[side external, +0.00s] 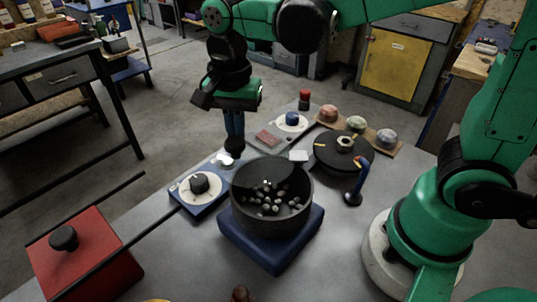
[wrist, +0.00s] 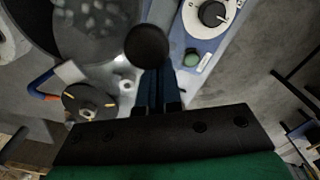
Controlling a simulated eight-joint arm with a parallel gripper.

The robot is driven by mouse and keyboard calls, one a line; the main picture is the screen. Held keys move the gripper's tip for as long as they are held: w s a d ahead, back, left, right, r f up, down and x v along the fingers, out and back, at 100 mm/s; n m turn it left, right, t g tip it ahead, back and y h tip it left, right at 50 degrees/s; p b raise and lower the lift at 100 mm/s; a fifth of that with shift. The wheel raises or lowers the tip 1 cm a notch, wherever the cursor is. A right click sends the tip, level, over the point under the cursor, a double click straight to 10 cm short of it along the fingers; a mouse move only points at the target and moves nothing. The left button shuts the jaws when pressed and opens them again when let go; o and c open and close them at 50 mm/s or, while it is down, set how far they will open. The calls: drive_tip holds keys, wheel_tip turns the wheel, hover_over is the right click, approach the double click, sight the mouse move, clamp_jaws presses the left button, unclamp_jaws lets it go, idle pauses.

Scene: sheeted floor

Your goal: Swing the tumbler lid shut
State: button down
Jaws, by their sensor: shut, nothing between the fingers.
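The tumbler (side external: 273,222) is a round black drum on a blue base (side external: 270,254), with several grey stones (side external: 268,197) inside. A dark, see-through panel, perhaps the lid, seems to stand at its back rim; its exact angle is hard to tell. In the wrist view part of the drum and its stones (wrist: 95,18) shows at top left. My gripper (side external: 235,134) points down behind and left of the drum, its blue fingers closed together and empty. A black ball (wrist: 147,45) sits at the fingertips in the wrist view; I cannot tell whether they touch it.
A red box with a knob (side external: 88,262) is at front left.

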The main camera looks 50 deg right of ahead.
sight(238, 177)
drive_tip(key=shift+a, duration=0.1)
drive_tip(key=shift+s+a, duration=0.65)
drive_tip(key=shift+a, duration=0.25)
drive_tip(key=shift+s, duration=0.1)
drive_tip(key=shift+s+a, duration=0.7)
drive_tip(key=shift+a, duration=0.05)
drive_tip(key=shift+s+a, duration=0.6)
drive_tip(key=shift+s, duration=0.45)
